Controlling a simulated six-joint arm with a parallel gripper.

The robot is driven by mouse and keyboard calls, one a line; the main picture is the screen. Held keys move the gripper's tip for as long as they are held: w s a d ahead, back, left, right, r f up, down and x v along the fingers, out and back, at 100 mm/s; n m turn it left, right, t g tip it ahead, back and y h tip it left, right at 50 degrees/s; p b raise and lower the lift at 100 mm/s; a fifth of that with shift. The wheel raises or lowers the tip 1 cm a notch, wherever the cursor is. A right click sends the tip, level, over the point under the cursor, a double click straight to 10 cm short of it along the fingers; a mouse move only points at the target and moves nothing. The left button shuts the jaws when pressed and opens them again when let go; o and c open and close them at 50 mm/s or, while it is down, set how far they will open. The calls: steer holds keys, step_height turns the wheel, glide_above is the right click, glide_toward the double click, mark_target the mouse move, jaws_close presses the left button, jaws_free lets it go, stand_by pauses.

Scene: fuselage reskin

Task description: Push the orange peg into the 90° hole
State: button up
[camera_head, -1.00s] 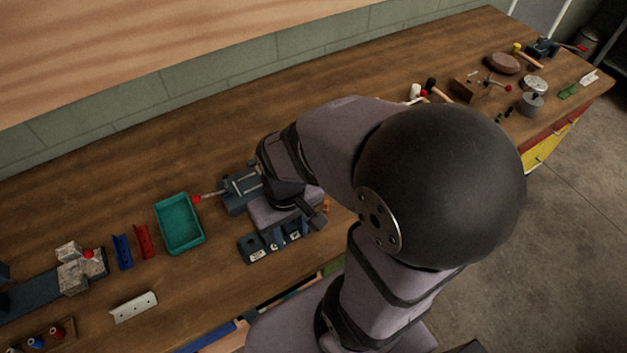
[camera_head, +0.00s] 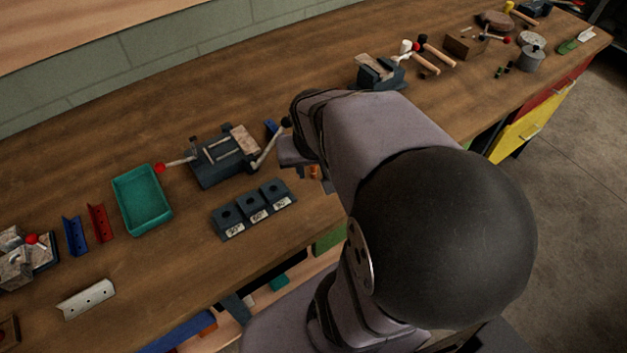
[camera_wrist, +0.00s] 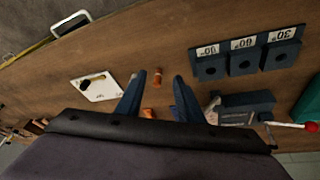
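My gripper (camera_wrist: 156,79) is open in the wrist view, its two blue fingers spread apart. A small orange peg (camera_wrist: 157,77) shows between the fingertips, apart from both. A second orange piece (camera_wrist: 147,112) lies lower in the gap, partly hidden by the gripper body. In the head view, a bit of orange (camera_head: 315,172) shows beside my arm, which hides most of the gripper. The dark hole block (camera_head: 253,207) stands left of the gripper in the head view. Its 90° hole (camera_wrist: 211,71) is the one nearest my gripper in the wrist view, and it looks empty.
A dark vise (camera_head: 222,158) stands behind the hole block, with a red-knobbed handle. A teal tray (camera_head: 142,200) is to its left. A white plate (camera_wrist: 97,88) with a dark spot lies left of the fingers in the wrist view. Bare wood lies between gripper and block.

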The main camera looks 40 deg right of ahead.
mark_target(314, 167)
steer(key=shift+w+d+f+m, duration=0.35)
steer(key=shift+w+f+m, duration=0.15)
steer(key=shift+w+m, duration=0.25)
steer(key=shift+w+d+f, duration=0.1)
steer(key=shift+f, duration=0.1)
steer(key=shift+f, duration=0.1)
steer(key=shift+w+d+f, duration=0.3)
steer(key=shift+w+f, duration=0.1)
steer(key=shift+f, duration=0.3)
steer(key=shift+w+d+f, duration=0.25)
steer(key=shift+w+f, duration=0.2)
steer(key=shift+f, duration=0.25)
steer(key=shift+w+d+f, duration=0.3)
steer(key=shift+w+f, duration=0.1)
steer(key=shift+f, duration=0.3)
steer(key=shift+t, duration=0.3)
jaws_close()
